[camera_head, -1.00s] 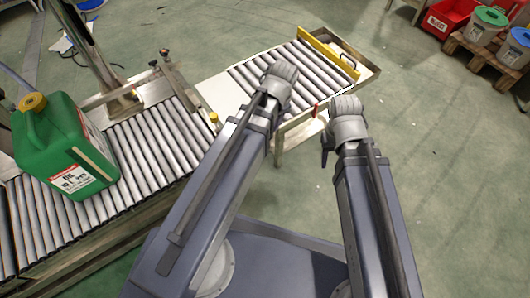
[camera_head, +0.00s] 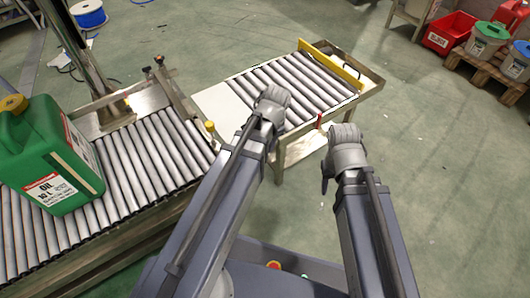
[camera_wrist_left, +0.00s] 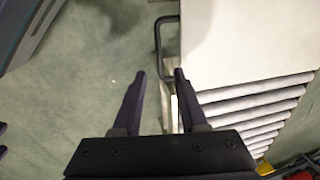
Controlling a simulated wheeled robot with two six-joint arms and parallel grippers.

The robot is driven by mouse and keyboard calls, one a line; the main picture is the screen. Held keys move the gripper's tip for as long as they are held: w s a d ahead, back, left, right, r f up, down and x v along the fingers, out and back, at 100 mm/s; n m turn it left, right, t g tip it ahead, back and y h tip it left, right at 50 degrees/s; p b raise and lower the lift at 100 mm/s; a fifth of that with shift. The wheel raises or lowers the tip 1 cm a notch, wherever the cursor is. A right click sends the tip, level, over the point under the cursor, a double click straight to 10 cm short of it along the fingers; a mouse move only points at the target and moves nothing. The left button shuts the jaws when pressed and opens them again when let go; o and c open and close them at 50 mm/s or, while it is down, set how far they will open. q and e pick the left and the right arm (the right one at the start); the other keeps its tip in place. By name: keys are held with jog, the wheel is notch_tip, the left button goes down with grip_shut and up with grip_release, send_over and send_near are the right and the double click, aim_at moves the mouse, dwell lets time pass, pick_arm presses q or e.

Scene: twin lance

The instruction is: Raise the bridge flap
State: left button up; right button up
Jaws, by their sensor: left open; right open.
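The bridge flap appears to be the pale flat plate (camera_head: 214,103) at the left end of the small roller table (camera_head: 300,80), lying level. In the left wrist view the pale plate (camera_wrist_left: 240,45) fills the upper right, with a dark bar handle (camera_wrist_left: 158,40) along its left side. My left gripper (camera_wrist_left: 160,75) is open and empty, its fingertips just below the handle's lower end and beside the plate's edge. In the head view its fingers are hidden behind my arm. My right gripper (camera_head: 326,176) is in front of the small table, over the floor; its jaws are mostly hidden.
A longer roller conveyor (camera_head: 150,150) with a green oil canister (camera_head: 50,150) stands at the left. A yellow bar (camera_head: 332,65) edges the small table's far end; a red part (camera_head: 318,120) is on its front side.

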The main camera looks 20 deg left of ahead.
pick_arm(q)
jog(key=f+b, duration=0.1)
jog(key=f, duration=0.1)
jog(key=f+b, duration=0.3)
jog(key=b, duration=0.1)
jog(key=shift+w+a+f, duration=0.3)
jog(key=shift+a+f, duration=0.1)
grip_shut()
dwell(1.0)
